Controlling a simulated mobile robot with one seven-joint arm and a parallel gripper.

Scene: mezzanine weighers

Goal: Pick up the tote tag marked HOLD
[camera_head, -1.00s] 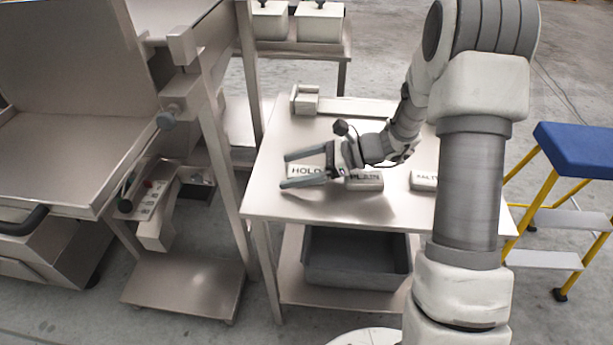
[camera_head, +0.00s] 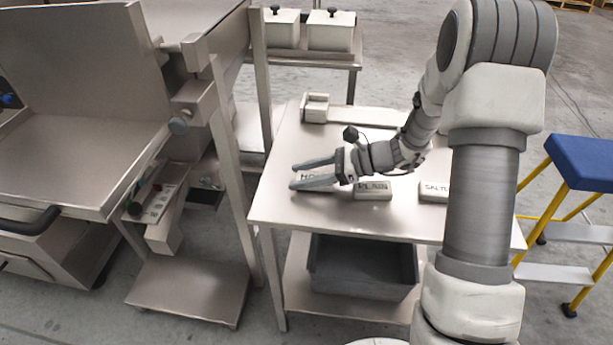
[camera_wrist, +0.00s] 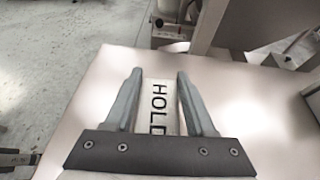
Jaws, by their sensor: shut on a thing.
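The tote tag marked HOLD (camera_head: 312,176) is a pale block with dark letters at the left of the small metal table. In the wrist view the HOLD tag (camera_wrist: 160,103) lies lengthwise between the two fingers, and the last letter is partly cut by the gripper's body. My gripper (camera_head: 293,176) reaches in from the right and is shut on the tag, a finger along each long side. In the wrist view my gripper (camera_wrist: 159,72) has its fingertips near the tag's far end. Whether the tag touches the table is unclear.
A tag marked PLAIN (camera_head: 373,191) sits just right of the gripper. Another tag (camera_head: 434,190), apparently SALTED, is partly hidden by my arm. A grey bin (camera_head: 362,290) is on the lower shelf. The table's front is clear.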

